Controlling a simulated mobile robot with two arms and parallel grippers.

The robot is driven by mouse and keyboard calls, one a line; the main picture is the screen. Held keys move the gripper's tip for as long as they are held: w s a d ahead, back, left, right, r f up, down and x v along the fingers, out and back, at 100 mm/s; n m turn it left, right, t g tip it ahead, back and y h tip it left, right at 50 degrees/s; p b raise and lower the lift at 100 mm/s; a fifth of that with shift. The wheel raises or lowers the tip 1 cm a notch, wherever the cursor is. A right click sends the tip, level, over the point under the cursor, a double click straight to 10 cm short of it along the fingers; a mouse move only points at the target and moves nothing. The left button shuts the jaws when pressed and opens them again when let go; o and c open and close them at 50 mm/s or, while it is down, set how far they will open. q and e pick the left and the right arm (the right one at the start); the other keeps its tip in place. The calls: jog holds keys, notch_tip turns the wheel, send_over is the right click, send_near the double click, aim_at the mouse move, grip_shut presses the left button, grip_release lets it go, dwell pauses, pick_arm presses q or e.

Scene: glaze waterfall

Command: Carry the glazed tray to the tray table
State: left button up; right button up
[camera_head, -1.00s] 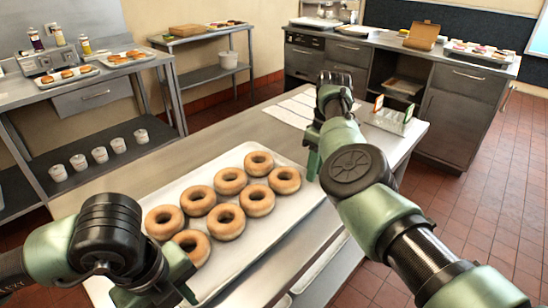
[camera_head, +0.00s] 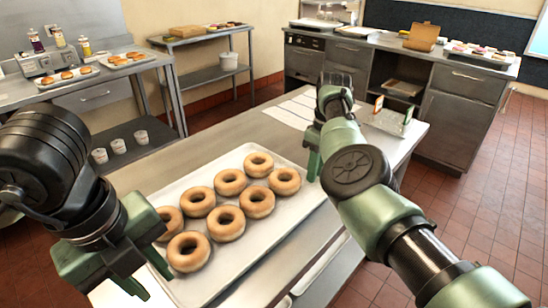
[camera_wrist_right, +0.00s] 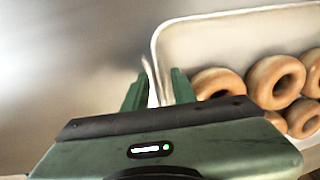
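A white tray (camera_head: 262,237) with several golden-brown ring doughnuts (camera_head: 226,223) lies on the central steel table; I cannot make out glaze on them. My left gripper (camera_head: 143,272) is at the tray's near left end, its fingers apart, and hides that corner. My right gripper (camera_head: 313,160) is at the tray's far right edge. In the right wrist view, its fingers (camera_wrist_right: 158,88) stand apart on either side of the tray's rim (camera_wrist_right: 153,50), with some gap showing. Steel tables stand at the back left (camera_head: 215,73) and left; I cannot tell which is the tray table.
White sheets (camera_head: 290,110) and a small rack (camera_head: 390,118) lie beyond the tray. The left table (camera_head: 108,83) carries trays of buns and bottles; several cups stand on its shelf. A counter (camera_head: 456,78) stands at the back right. Red tiled floor (camera_head: 480,200) is open at right.

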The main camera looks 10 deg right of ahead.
notch_tip(320, 180, up, 7)
jog(key=shift+w+d, duration=0.35)
jog(key=shift+d, duration=0.1)
jog(key=shift+r, duration=0.1)
